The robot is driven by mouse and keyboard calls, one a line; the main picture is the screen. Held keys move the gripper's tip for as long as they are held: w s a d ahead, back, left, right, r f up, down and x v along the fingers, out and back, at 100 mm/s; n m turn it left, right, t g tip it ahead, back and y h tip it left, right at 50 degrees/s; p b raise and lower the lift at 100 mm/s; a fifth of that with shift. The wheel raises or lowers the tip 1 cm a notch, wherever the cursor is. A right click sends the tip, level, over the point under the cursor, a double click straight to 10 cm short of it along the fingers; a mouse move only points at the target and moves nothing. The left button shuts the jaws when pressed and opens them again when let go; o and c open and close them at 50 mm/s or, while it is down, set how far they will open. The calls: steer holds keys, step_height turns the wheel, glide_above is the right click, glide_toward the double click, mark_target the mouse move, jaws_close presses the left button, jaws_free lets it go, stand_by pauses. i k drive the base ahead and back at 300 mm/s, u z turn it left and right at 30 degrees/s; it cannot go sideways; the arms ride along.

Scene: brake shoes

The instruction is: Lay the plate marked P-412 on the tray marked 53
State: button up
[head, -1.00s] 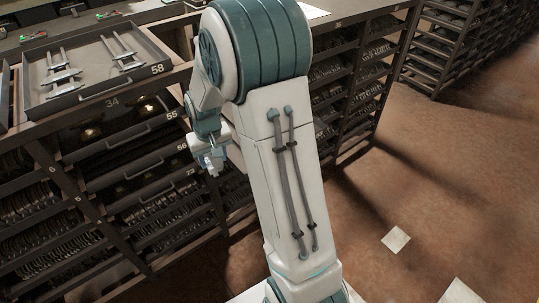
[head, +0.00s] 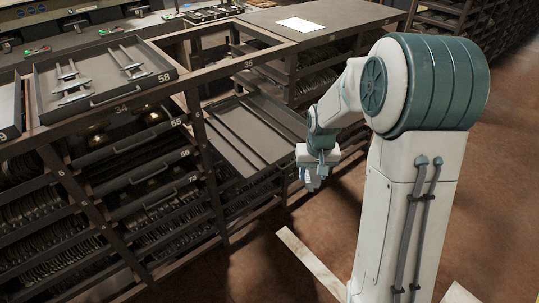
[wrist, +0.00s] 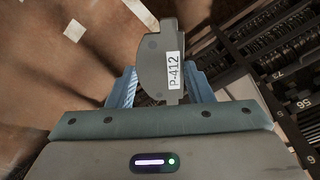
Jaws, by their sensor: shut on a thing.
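The plate marked P-412 (wrist: 152,60) is a grey, curved brake-shoe plate with a white label, seen in the wrist view. My gripper (wrist: 162,88) is shut on it, with a blue finger on each side. In the head view my gripper (head: 316,183) hangs to the right of the rack, in front of an extended slatted tray (head: 240,150); the plate cannot be made out there. That tray is tilted in the picture and looks empty, and its number is not readable. I cannot read a 53 on any tray.
A tray marked 58 (head: 160,79) holding several metal parts sits on the rack top at left. Drawers marked 55 (head: 130,138), 56 (head: 140,174) and 73 (head: 150,196) lie below. A rack post (head: 205,150) stands left of the slatted tray. Floor at right is open.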

mark_target(256, 157)
steer(key=u, duration=0.05)
steer(key=i, duration=1)
steer(key=u, duration=0.55)
